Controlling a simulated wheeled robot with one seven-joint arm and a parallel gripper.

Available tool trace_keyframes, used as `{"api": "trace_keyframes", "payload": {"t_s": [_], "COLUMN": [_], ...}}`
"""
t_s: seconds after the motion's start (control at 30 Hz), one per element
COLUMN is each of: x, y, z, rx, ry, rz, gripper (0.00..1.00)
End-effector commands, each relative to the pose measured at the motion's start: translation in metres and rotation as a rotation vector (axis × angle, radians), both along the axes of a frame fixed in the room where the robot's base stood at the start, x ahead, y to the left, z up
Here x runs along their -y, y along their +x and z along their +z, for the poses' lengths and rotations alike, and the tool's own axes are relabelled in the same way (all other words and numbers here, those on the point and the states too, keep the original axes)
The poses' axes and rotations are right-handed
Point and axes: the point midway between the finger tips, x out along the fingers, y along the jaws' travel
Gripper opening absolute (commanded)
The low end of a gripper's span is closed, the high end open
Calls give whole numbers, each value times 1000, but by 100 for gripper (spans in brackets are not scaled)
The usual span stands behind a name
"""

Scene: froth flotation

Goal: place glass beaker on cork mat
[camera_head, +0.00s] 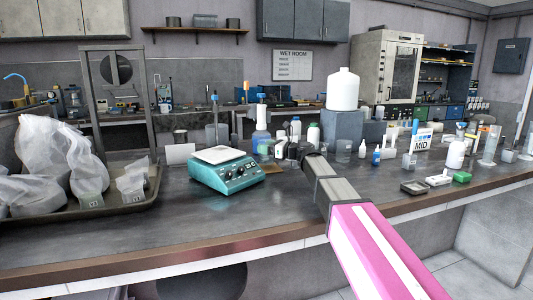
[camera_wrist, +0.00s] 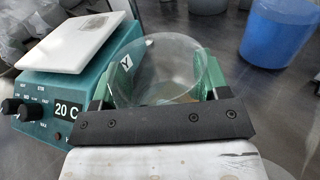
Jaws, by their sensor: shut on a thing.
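My gripper (camera_wrist: 160,84) is shut on the clear glass beaker (camera_wrist: 158,60), with one green finger on each side of it in the wrist view. The beaker looks roughly upright, with its round rim open upward. In the head view my gripper (camera_head: 292,152) is over the bench, just right of the teal hot plate, and the beaker is hard to make out there. A small brown flat patch, likely the cork mat (camera_head: 272,169), lies on the bench beside the hot plate. A brownish patch shows through the beaker's glass; I cannot tell whether the beaker touches the mat.
The teal hot plate (camera_head: 224,170) with a white top stands close left of the beaker. A blue-filled vessel (camera_wrist: 279,35) stands at the right in the wrist view. Bottles crowd the bench behind. A tray (camera_head: 120,203) with bags is at left.

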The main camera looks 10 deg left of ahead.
Motion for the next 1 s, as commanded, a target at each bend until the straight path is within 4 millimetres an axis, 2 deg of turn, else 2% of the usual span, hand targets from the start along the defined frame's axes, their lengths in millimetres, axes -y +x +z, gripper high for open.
{"api": "trace_keyframes", "payload": {"t_s": [0.1, 0.17, 0.53, 0.57, 0.6, 0.63, 1.0], "x": [0, 0, 0, 0, 0, 0, 1], "y": [0, 0, 0, 0, 0, 0, -1], "z": [-17, -21, -24, -24, -23, -23, -20], "rx": [-2, -1, 0, 0, 0, 0, 0], "ry": [0, 1, 1, 1, 1, 1, 0], "rz": [0, 0, 0, 0, 0, 0, -1], "gripper": [39, 39, 39, 75, 88, 94, 94]}}
